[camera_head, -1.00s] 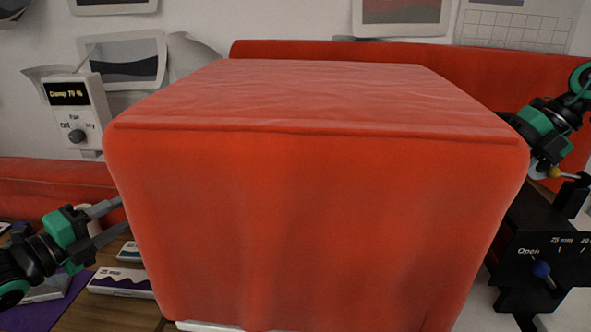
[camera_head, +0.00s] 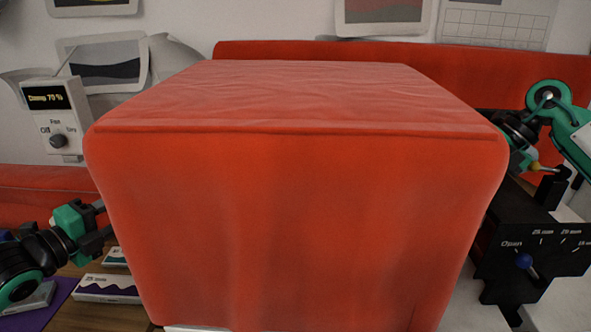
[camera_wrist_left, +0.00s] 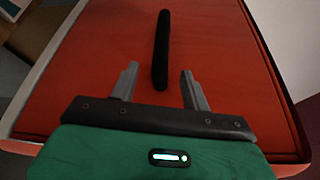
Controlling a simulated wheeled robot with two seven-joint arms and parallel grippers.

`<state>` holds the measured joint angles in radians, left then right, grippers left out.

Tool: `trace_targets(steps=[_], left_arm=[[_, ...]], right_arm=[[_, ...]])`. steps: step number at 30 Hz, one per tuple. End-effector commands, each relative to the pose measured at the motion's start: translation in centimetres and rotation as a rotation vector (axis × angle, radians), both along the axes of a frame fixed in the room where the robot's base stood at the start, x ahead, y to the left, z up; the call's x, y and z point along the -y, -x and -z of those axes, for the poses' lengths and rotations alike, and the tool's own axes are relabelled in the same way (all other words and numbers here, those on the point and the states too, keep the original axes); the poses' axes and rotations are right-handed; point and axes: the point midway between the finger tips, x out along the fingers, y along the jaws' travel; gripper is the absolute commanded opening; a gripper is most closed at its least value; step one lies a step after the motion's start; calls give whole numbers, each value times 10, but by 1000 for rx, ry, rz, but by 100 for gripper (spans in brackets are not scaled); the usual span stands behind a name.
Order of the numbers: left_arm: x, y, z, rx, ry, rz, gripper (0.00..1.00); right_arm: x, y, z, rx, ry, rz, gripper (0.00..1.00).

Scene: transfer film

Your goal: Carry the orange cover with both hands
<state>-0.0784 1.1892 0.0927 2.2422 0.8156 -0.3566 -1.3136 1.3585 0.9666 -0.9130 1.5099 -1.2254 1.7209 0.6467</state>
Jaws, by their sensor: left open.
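The orange cover (camera_head: 290,200) is a large boxy fabric hood that fills the middle of the head view and looks red-orange. My left gripper (camera_head: 100,218) is at its left side, with its fingertips partly hidden behind the cover's edge. In the left wrist view, my left gripper (camera_wrist_left: 158,75) is open in front of the cover's side (camera_wrist_left: 225,60). A black bar-like handle (camera_wrist_left: 161,50) on that side runs between the two fingers, which stand apart from it. My right gripper (camera_head: 520,135) is at the cover's right side; its fingertips are hidden.
A black box with a blue knob (camera_head: 524,262) stands close to the cover's right side, below my right gripper. A white control unit (camera_head: 55,118) hangs on the wall at the left. Small boxes (camera_head: 108,288) lie on the wooden table beside my left gripper.

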Motion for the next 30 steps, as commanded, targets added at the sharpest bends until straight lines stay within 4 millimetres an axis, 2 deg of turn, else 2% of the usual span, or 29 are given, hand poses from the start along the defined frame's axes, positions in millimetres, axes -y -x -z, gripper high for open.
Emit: trace_targets(steps=[21, 30], left_arm=[[23, -48, 3, 2, 2, 1, 47], [30, -58, 5, 0, -1, 3, 47]], right_arm=[[-29, 0, 44, -2, 1, 0, 31], [-36, 0, 55, -2, 0, -1, 31]])
